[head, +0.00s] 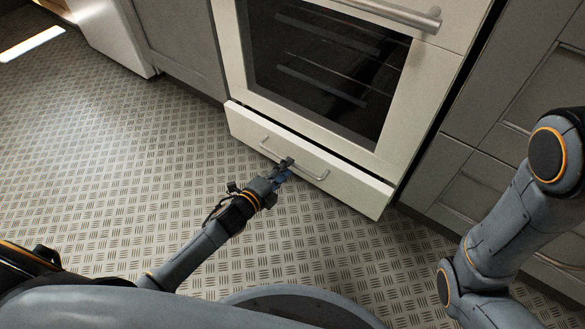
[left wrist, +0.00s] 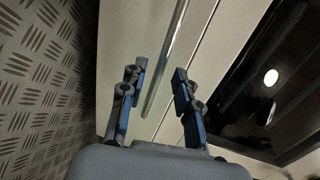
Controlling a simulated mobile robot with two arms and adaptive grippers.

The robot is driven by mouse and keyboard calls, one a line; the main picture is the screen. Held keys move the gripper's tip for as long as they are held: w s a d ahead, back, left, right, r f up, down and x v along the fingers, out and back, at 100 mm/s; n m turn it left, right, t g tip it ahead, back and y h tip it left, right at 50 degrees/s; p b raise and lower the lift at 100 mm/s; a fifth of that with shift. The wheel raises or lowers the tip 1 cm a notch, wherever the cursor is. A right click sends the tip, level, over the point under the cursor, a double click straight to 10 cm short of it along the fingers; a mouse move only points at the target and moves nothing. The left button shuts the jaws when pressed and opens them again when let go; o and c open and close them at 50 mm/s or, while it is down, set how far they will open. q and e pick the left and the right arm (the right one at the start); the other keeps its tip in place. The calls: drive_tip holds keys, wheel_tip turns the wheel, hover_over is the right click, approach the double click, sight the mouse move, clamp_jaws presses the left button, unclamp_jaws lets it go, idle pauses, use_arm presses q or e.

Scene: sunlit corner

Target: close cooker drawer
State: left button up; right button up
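The white cooker (head: 405,110) has its bottom drawer (head: 352,188) pulled out a little, with a dark gap showing above its front. The drawer has a metal bar handle (head: 308,172). My left gripper (head: 286,166) is at the drawer front, over the middle of the handle. In the left wrist view the fingers of my left gripper (left wrist: 160,82) are apart, and the handle bar (left wrist: 166,62) runs between their tips. I cannot tell whether a finger touches it. My right gripper is outside the views; only part of my right arm shows at the right.
The oven door (head: 330,70) above the drawer is shut, with a long bar handle (head: 395,12). Grey cabinets (head: 185,40) flank the cooker on both sides. The patterned metal floor (head: 120,170) is clear in front and to the left.

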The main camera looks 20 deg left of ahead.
use_arm(q)
drive_tip(key=shift+b+x, duration=0.7)
drive_tip(key=shift+x, duration=1.2)
clamp_jaws()
